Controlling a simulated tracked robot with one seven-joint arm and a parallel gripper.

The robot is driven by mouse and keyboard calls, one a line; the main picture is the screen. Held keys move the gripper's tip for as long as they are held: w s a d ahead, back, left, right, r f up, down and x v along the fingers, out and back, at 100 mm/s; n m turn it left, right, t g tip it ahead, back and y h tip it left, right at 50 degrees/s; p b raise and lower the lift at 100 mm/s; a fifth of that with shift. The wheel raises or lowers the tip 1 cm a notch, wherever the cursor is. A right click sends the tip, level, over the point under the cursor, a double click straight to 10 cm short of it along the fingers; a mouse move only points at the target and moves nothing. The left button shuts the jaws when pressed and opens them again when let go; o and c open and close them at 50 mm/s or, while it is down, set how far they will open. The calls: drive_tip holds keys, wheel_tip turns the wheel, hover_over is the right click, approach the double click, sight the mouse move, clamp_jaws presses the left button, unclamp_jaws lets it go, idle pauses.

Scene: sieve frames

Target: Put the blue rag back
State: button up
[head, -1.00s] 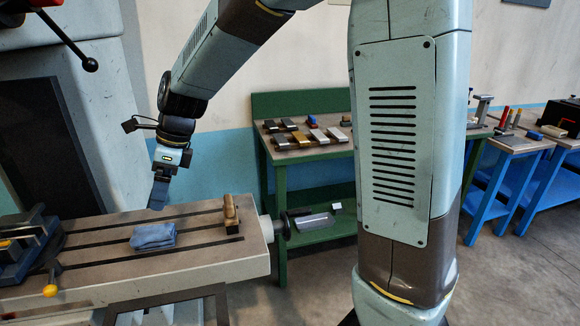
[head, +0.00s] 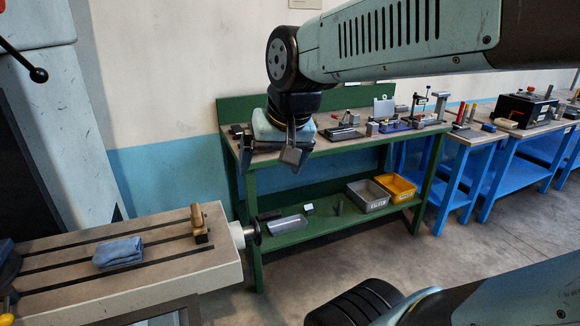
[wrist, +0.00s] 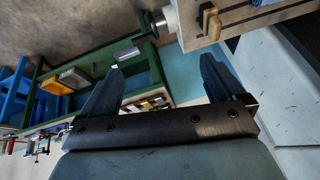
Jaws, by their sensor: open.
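The blue rag (head: 118,252) lies folded on the slotted machine table (head: 70,285) at the lower left of the head view. A blue patch at the top edge of the wrist view (wrist: 262,3) looks like the same rag. My gripper (head: 270,160) is open and empty, up in front of the green bench and well to the right of the rag. Its two spread fingers show in the wrist view (wrist: 160,70) with nothing between them.
A wooden-handled tool (head: 199,222) stands near the table's right end. The green bench (head: 258,225) carries several tools, with grey (head: 368,196) and yellow (head: 396,188) bins on its lower shelf. Blue benches (head: 490,170) stand further right. The floor in front is mostly clear.

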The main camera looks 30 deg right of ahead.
drive_tip(key=s+d+n, duration=0.2)
drive_tip(key=s, duration=0.1)
drive_tip(key=shift+f+h, duration=0.15)
drive_tip(key=shift+h, duration=0.25)
idle(0.9)
